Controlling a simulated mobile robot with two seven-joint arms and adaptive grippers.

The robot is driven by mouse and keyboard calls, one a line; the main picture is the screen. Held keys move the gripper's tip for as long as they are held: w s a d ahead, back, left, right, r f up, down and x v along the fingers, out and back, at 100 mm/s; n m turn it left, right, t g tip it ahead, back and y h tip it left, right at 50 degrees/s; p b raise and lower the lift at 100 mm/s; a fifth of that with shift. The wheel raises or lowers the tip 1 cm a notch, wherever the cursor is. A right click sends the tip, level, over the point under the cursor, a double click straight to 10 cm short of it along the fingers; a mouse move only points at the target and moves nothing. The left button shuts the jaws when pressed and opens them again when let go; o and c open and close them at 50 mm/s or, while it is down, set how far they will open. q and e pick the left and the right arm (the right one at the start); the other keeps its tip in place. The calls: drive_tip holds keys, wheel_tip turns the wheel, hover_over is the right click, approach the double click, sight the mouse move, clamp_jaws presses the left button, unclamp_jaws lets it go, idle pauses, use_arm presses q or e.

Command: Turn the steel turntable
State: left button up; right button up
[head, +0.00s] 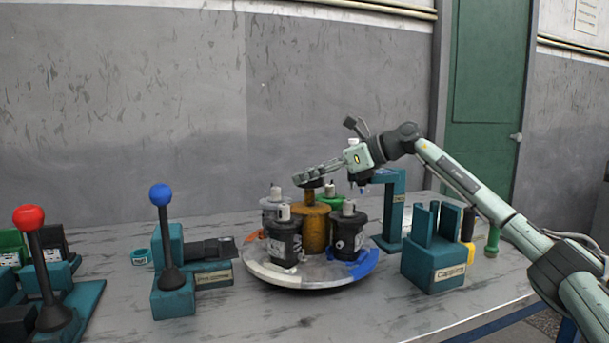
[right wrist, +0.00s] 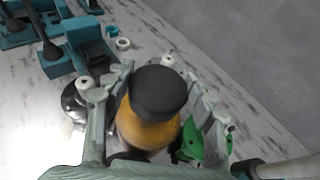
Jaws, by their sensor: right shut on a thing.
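The steel turntable (head: 300,280) is a round disc on the table with coloured segments on its edge, orange at left and blue at right. An orange-yellow post (head: 314,230) with a black cap (head: 311,193) rises from its middle. Several dark and grey motor pots (head: 284,240) stand around the post. My right gripper (head: 312,178) reaches over the turntable and is shut on the black cap. In the right wrist view the black cap (right wrist: 160,92) sits between the fingers above the yellow post (right wrist: 148,130). My left gripper is not in view.
A blue-knobbed lever (head: 161,196) and a red-knobbed lever (head: 29,218) stand at left. A teal labelled holder (head: 434,265) and a teal stand (head: 392,205) are close at right. The table front is mostly clear.

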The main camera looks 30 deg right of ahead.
drive_tip(key=o, duration=1.7)
drive_tip(key=shift+r, duration=0.1)
wheel_tip(320, 180, up, 10)
drive_tip(key=shift+f, duration=0.1)
